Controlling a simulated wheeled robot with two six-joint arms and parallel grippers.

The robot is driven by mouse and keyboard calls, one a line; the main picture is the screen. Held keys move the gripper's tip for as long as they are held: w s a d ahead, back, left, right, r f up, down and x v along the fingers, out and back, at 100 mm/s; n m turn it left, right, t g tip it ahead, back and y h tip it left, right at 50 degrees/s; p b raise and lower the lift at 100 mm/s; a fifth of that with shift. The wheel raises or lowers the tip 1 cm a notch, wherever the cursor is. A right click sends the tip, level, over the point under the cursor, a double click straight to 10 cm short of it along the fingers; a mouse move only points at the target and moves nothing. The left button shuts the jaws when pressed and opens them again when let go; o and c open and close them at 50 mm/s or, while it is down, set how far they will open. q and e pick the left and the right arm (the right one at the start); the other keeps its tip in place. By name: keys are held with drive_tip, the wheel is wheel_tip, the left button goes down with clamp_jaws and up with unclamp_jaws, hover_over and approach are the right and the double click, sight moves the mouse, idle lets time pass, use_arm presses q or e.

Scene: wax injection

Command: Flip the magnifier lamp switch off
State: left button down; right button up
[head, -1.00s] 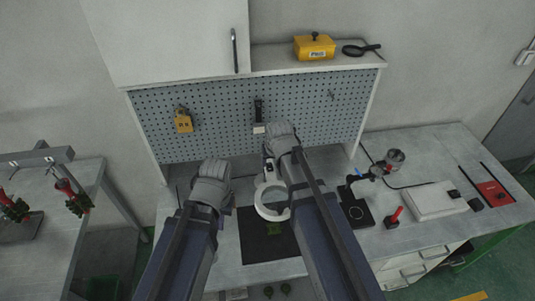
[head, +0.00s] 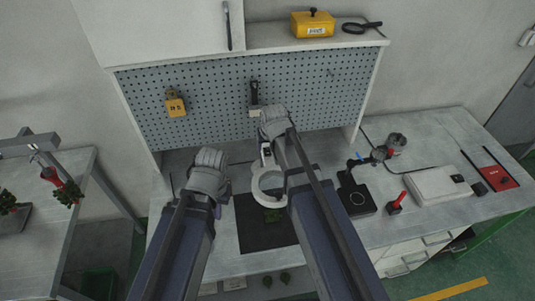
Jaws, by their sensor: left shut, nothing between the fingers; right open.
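The magnifier lamp (head: 255,187) shows as a white ring head above the dark mat on the bench, with a short pale neck behind it. I cannot make out its switch. My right gripper (head: 272,117) is at the lamp's neck, just in front of the pegboard; it is open, but its fingers are mostly hidden by my wrist. I cannot tell whether it touches the lamp. My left gripper (head: 209,160) is shut and empty, left of the lamp ring and apart from it.
A pegboard (head: 200,105) with a yellow padlock-like item (head: 175,103) stands behind. A dark mat (head: 255,232) lies below the lamp. To the right are a black plate device (head: 357,198), a red-handled item (head: 396,203) and a white box (head: 436,186).

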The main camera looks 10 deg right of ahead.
sight(267, 152)
drive_tip(key=b+x, duration=0.1)
drive_tip(key=x, duration=0.1)
drive_tip(key=shift+w+f, duration=0.1)
drive_tip(key=shift+f, duration=0.2)
drive_tip(key=shift+r, duration=0.1)
clamp_jaws()
idle(0.3)
